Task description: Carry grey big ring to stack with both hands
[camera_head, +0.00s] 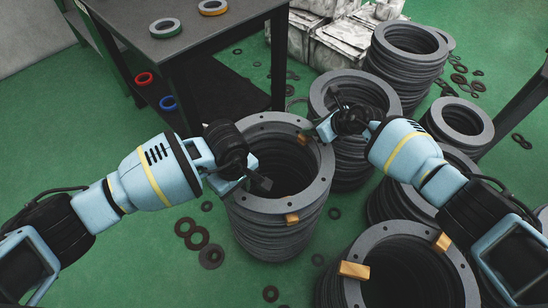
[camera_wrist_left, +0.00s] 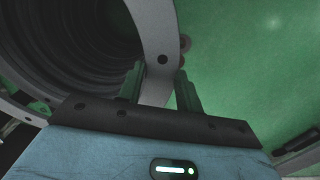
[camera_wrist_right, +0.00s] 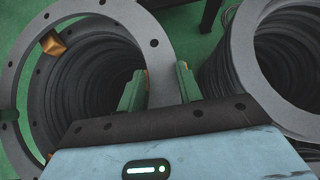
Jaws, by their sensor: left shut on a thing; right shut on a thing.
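The grey big ring (camera_head: 325,176) is a flat flange with bolt holes, level over a tall stack of similar dark rings (camera_head: 272,238). My left gripper (camera_head: 252,181) is shut on its left rim, my right gripper (camera_head: 322,130) on its upper right rim. In the left wrist view the ring (camera_wrist_left: 156,38) passes between the fingers (camera_wrist_left: 160,88). In the right wrist view the ring (camera_wrist_right: 152,45) runs between the fingers (camera_wrist_right: 160,88), offset from the stack below; whether they touch is unclear. Orange blocks (camera_head: 292,218) show at the ring's inner edge and front.
Another ring stack (camera_head: 455,262) with orange blocks (camera_head: 354,270) stands at front right. More stacks (camera_head: 408,65) crowd the right and back. A dark table (camera_head: 195,35) with small rings stands at the back left. Small washers lie on the green floor, which is open at the front left.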

